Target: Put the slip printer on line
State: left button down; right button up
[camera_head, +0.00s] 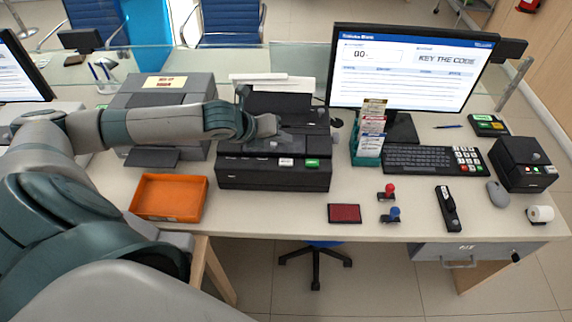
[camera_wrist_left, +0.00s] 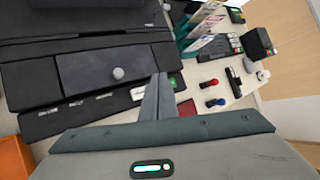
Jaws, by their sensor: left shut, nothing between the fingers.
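A black printer (camera_head: 240,178) stands mid-counter with paper at its back; I take it for the slip printer. Its front strip has small labels, a white key (camera_head: 286,162) and a green key (camera_head: 312,163). In the wrist view its lid (camera_wrist_left: 90,75) carries a round grey knob (camera_wrist_left: 118,73). My left gripper (camera_head: 283,136) is shut and empty over the printer's top; its fingers (camera_wrist_left: 160,85) reach over the front strip beside the white key (camera_wrist_left: 138,93) and partly hide the green key (camera_wrist_left: 175,82). Contact cannot be told. My right gripper is not in view.
A grey machine (camera_head: 160,88) and an orange tray (camera_head: 170,197) are left of the printer. A card holder (camera_head: 370,140), monitor (camera_head: 410,70) reading "KEY THE CODE", keyboard (camera_head: 430,159), stamps (camera_head: 388,191) and red pad (camera_head: 344,213) are to the right.

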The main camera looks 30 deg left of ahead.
pick_arm(q)
jog(key=b, duration=0.4)
send_over(283, 163)
notch_tip(283, 163, down, 5)
jog(key=shift+s+r, duration=0.15)
jog(key=shift+f, duration=0.6)
jog(key=shift+f+b, duration=0.35)
dwell(0.9)
jog(key=shift+f, duration=0.15)
jog(key=shift+f, duration=0.25)
dwell(0.5)
